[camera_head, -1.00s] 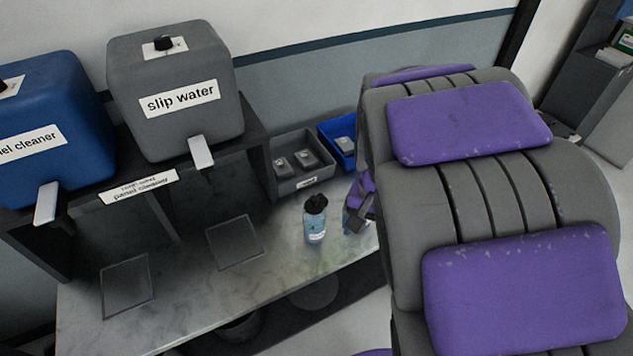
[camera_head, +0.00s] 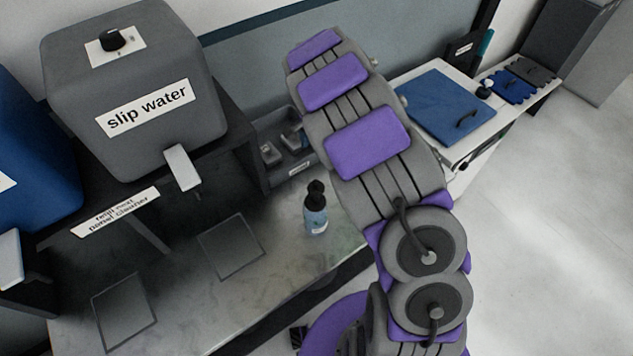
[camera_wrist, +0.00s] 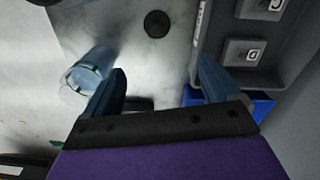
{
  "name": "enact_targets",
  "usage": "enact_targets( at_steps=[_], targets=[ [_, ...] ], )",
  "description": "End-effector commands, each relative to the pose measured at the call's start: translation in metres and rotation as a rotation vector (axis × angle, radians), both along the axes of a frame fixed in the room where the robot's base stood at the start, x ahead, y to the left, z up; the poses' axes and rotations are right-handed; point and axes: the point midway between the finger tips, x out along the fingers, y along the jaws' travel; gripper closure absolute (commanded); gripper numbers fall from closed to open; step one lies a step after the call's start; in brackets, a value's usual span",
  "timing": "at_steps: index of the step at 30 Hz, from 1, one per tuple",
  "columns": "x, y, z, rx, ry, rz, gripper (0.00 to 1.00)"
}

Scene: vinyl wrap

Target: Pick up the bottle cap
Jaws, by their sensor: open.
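A small dark round piece that looks like the bottle cap (camera_wrist: 157,24) lies on the pale table top near the top of the wrist view. My gripper (camera_wrist: 160,66) is open, with nothing held between its blue fingers; the round piece shows beyond the fingertips, between their lines. A clear bluish bottle (camera_wrist: 80,78) stands beside the left finger. A dark object (camera_wrist: 138,103) shows partly between the fingers, its lower part hidden by my gripper. In the head view a blue bottle with a black top (camera_head: 316,212) stands on the table; my arm hides my gripper there.
A grey bin (camera_wrist: 215,32) with labelled items stands right of the round piece, close to the right finger. A blue bin (camera_wrist: 262,104) is below it. The slip water tank (camera_head: 135,95) stands on a shelf at left. The marble table (camera_head: 180,285) is largely clear in front.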

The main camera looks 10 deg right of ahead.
Motion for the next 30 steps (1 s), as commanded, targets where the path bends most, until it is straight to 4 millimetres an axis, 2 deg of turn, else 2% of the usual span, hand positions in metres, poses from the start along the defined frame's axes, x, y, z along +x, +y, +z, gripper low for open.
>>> enact_targets(
  at_steps=[9,15,19,26,30],
  targets=[
    [-0.001,0.005,-0.064,-0.005,0.006,0.002,0.10],
    [0.000,0.002,-0.099,-0.004,0.002,0.004,0.10],
    [0.000,0.000,-0.111,-0.001,0.002,0.003,0.10],
    [-0.002,0.002,-0.121,-0.004,0.002,0.002,0.10],
    [-0.005,0.000,-0.140,-0.005,0.005,0.003,0.10]
  ],
)
